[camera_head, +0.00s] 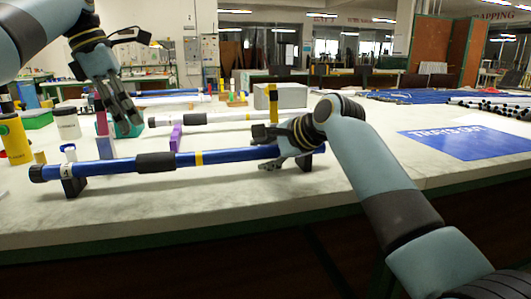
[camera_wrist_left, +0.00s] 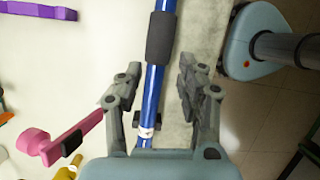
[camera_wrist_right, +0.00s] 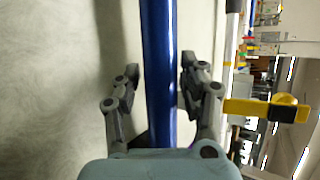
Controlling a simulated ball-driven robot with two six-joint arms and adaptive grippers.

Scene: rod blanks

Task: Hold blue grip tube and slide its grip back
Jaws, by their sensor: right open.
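The blue grip tube (camera_head: 240,155) lies across the front of the table on two black stands (camera_head: 73,186). It carries a black foam grip (camera_head: 155,162) left of its middle and a yellow band (camera_head: 198,157) just right of that. My left gripper (camera_head: 122,118) is open and empty, raised above and behind the tube's left part; in the left wrist view (camera_wrist_left: 155,90) the tube shows between its fingers, the grip further up. My right gripper (camera_head: 285,160) is open at the tube's right part. In the right wrist view (camera_wrist_right: 158,85) its fingers stand either side of the tube.
A white tube (camera_head: 215,118) with a black grip lies behind on a purple support (camera_head: 176,137). A yellow bottle (camera_head: 14,138) and a white jar (camera_head: 67,123) stand at the left. A blue mat (camera_head: 465,143) and dark rods lie at the right. The front table strip is clear.

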